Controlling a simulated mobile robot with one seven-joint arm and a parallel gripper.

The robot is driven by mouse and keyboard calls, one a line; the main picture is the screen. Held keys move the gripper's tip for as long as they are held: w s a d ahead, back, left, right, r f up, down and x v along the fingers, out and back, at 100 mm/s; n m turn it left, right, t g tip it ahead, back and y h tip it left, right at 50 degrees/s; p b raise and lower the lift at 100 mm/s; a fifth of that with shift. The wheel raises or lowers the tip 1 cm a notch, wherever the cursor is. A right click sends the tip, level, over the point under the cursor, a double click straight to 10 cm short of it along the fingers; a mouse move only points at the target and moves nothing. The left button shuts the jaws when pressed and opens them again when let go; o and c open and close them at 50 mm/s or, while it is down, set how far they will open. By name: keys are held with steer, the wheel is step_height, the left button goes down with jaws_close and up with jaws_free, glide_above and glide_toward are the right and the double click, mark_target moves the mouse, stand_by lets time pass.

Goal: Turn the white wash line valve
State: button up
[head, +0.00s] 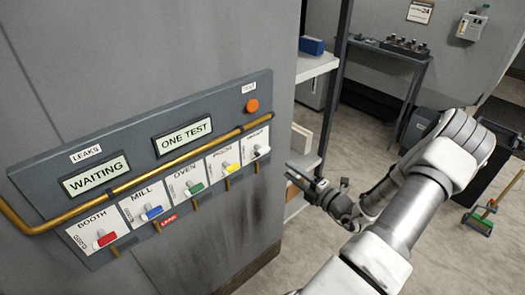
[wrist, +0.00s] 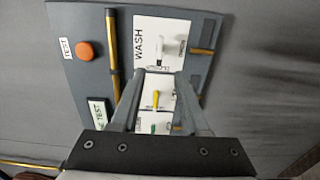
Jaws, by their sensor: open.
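The wash line valve (head: 256,152) has a small white handle on a white plate at the right end of the grey wall panel. In the wrist view the white wash valve (wrist: 182,48), with its WASH lettering, shows beyond my fingertips. My gripper (head: 290,171) is just right of the panel's right end, apart from the valve. In the wrist view my gripper (wrist: 162,78) is open and empty. The yellow valve (wrist: 156,98) shows between its fingers, with part of the green valve (wrist: 153,128) lower down.
The panel (head: 30,172) also carries red (head: 106,239), blue (head: 153,212) and green valves, an orange TEST button (head: 252,105), and WAITING and ONE TEST displays. A brass pipe (head: 150,178) runs across above the valves. A shelf rack (head: 318,66) stands close behind my gripper.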

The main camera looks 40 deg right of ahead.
mark_target(265, 153)
steer(key=w, duration=0.9)
steer(key=w+a+p, duration=0.1)
steer(key=w, duration=0.4)
steer(key=shift+a, duration=0.1)
steer(key=shift+s, duration=0.1)
jaws_close()
